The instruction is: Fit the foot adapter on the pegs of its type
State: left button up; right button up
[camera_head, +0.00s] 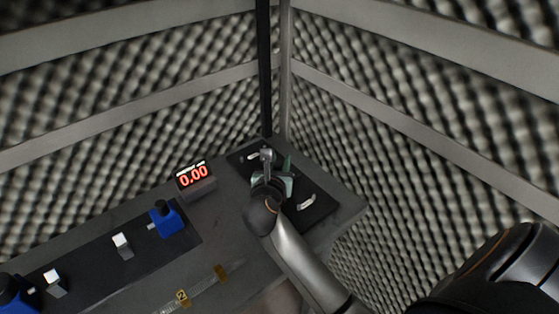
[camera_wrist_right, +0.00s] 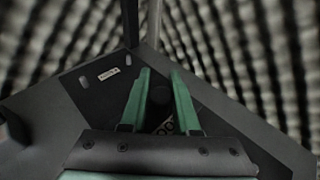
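My right gripper (camera_head: 277,170) is over the dark plate (camera_head: 318,213) near the corner of the table. In the right wrist view its two green fingers (camera_wrist_right: 160,75) stand apart, with a dark round shape (camera_wrist_right: 160,96) showing between or beyond them. I cannot tell whether the fingers touch it. A grey upright piece (camera_head: 266,156) shows beside the fingers in the head view. I cannot tell which piece is the foot adapter. A blue block (camera_head: 166,220) and white-topped pieces (camera_head: 122,243) (camera_head: 54,280) stand on the left dark strip (camera_head: 95,268). My left gripper is not in view.
A display reading 0.00 (camera_head: 195,178) stands left of the dark plate. Another blue block (camera_head: 12,292) is at the lower left. Foam walls (camera_head: 420,150) with grey rails close in behind the table. Small yellow labels (camera_head: 183,297) lie near the front.

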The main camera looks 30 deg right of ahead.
jog(key=o, duration=0.5)
jog(key=shift+c, duration=0.2)
jog(key=shift+r, duration=0.1)
